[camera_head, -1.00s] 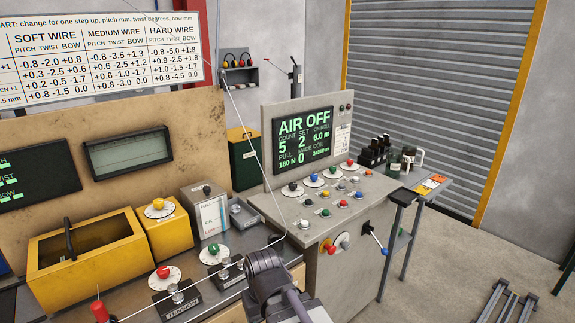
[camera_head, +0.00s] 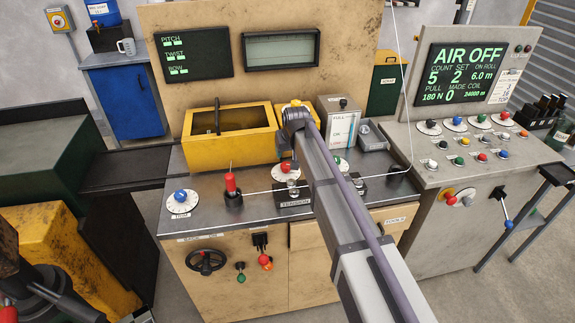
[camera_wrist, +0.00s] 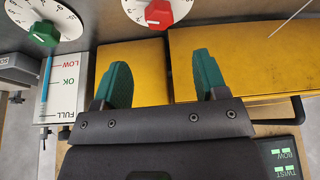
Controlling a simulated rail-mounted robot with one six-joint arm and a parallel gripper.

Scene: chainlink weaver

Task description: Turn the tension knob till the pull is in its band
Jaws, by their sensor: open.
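A white dial with a red knob (camera_head: 285,168) stands on the bench just behind a block labelled TENSION (camera_head: 294,201). The red knob also shows at the top of the wrist view (camera_wrist: 159,11). In the wrist view my gripper (camera_wrist: 160,62) is open and empty, its two green fingers apart over the yellow boxes, with the red knob beyond their tips and not between them. The console screen (camera_head: 464,73) reads PULL 180 N and AIR OFF; no band is readable there.
A dial with a green knob (camera_wrist: 44,33) is beside the red one. A gauge box (camera_head: 339,120) marked FULL, OK, LOW stands behind it. A yellow bin (camera_head: 203,146) is at the back left. A thin wire crosses the bench near the dials. A red-handled tool (camera_head: 231,185) stands upright left of them.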

